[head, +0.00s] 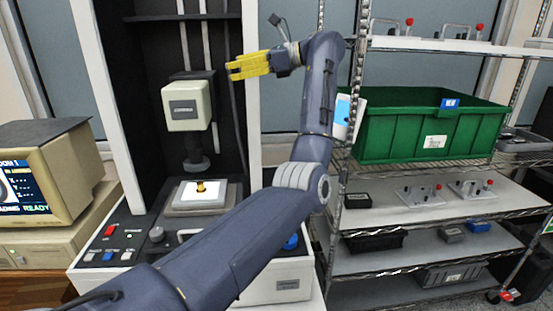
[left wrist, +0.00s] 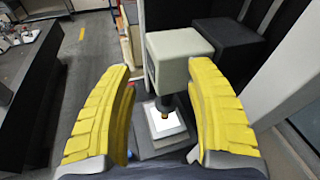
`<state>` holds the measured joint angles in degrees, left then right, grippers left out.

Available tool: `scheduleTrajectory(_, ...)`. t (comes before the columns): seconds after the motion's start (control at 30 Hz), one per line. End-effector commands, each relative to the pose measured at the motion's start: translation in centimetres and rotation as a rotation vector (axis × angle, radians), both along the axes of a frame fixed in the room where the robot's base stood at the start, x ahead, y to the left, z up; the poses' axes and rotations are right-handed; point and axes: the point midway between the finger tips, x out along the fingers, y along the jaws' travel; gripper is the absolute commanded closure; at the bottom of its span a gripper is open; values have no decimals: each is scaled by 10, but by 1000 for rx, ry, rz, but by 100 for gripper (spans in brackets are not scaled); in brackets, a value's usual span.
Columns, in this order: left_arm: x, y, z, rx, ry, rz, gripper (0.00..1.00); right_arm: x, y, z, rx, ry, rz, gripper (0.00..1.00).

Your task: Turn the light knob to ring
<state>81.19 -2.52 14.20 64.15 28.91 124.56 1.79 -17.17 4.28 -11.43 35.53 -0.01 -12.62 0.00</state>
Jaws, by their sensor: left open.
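A grey round knob (head: 157,234) stands on the front panel of the measuring machine, right of the small coloured buttons. A blue knob (head: 291,241) shows partly behind my left arm, farther right on the panel. I cannot read which of them is the light knob or where it points. My left gripper (head: 232,69) has yellow fingers and is high above the panel, pointing left, right of the camera head and well apart from both knobs. In the left wrist view its fingers (left wrist: 158,68) are spread with nothing between them. My right gripper is not in view.
The cream camera head (head: 187,104) hangs over a lit stage (head: 203,194) holding a small brass part (head: 201,187). A monitor (head: 45,165) stands left. A wire rack with a green bin (head: 430,125) stands right. My left arm crosses before the panel's right part.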

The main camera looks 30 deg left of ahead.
Motion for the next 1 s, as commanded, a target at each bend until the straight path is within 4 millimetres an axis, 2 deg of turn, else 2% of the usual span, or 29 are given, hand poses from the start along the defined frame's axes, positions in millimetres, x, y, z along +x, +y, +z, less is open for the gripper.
scheduleTrajectory(0.03,5,10,-34,-115,-79,-12,44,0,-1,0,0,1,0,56)
scheduleTrajectory(0.17,20,18,-121,-401,-282,4,44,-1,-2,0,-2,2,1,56)
scheduleTrajectory(0.2,25,15,-146,-485,-337,20,44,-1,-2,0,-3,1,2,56)
scheduleTrajectory(0.3,36,1,-203,-681,-461,74,44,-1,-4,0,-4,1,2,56)
scheduleTrajectory(0.4,46,-19,-247,-846,-556,142,44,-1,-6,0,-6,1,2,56)
scheduleTrajectory(0.5,53,-39,-278,-977,-626,210,44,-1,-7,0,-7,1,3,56)
scheduleTrajectory(0.6,58,-55,-299,-1070,-673,266,44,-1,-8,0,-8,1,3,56)
scheduleTrajectory(0.8,62,-72,-321,-1158,-714,328,44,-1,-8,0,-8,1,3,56)
scheduleTrajectory(1.0,63,-74,-343,-1167,-716,337,44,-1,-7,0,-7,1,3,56)
